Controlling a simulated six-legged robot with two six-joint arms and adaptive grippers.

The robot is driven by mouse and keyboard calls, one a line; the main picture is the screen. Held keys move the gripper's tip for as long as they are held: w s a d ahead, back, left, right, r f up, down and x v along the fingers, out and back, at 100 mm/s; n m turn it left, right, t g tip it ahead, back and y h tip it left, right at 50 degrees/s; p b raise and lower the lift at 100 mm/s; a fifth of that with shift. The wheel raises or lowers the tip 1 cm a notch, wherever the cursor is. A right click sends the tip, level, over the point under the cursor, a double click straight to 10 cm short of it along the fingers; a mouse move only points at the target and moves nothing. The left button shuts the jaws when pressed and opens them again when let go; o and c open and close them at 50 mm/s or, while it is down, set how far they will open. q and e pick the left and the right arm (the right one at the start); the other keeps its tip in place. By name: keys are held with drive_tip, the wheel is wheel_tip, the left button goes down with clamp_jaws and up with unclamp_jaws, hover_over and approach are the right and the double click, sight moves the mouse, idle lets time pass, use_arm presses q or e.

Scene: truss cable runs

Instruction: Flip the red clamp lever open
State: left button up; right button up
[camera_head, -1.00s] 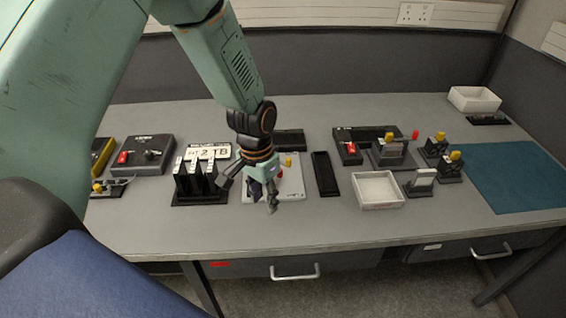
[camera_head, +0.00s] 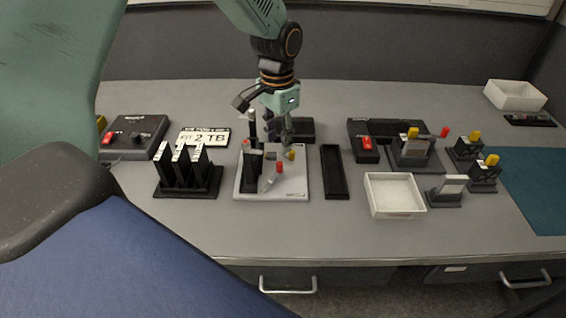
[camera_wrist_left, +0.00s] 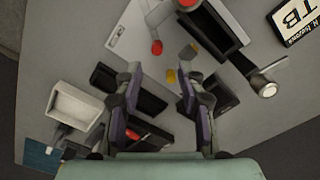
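A white plate (camera_head: 295,187) on the table carries a black block (camera_head: 254,172), a small lever with a red tip (camera_head: 279,168) and a yellow piece (camera_head: 291,155). In the left wrist view the red tip (camera_wrist_left: 156,47) and yellow piece (camera_wrist_left: 171,76) lie beyond my fingers. Another red-ended lever (camera_head: 445,132) stands on a fixture at right; which one is the clamp lever, I cannot tell for sure. My left gripper (camera_head: 266,121) is open and empty, at the plate's far side, apart from the red tip. It also shows in the left wrist view (camera_wrist_left: 159,92). My right gripper is out of view.
A black rack (camera_head: 188,185) and a number plate (camera_head: 204,138) are left of the white plate. A black tray (camera_head: 334,172) and a white bin (camera_head: 394,209) are to its right. The table's front strip is clear. A blue mat (camera_head: 540,190) lies far right.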

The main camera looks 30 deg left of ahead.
sight(279, 163)
use_arm(q)
drive_tip(key=f, duration=0.4)
drive_tip(key=f+b, duration=0.1)
drive_tip(key=f, duration=0.2)
drive_tip(key=shift+s, duration=0.25)
drive_tip(key=shift+d+f, duration=0.2)
drive_tip(key=shift+d, duration=0.1)
drive_tip(key=shift+a, duration=0.2)
drive_tip(key=c, duration=0.3)
drive_tip(key=shift+d, duration=0.1)
clamp_jaws()
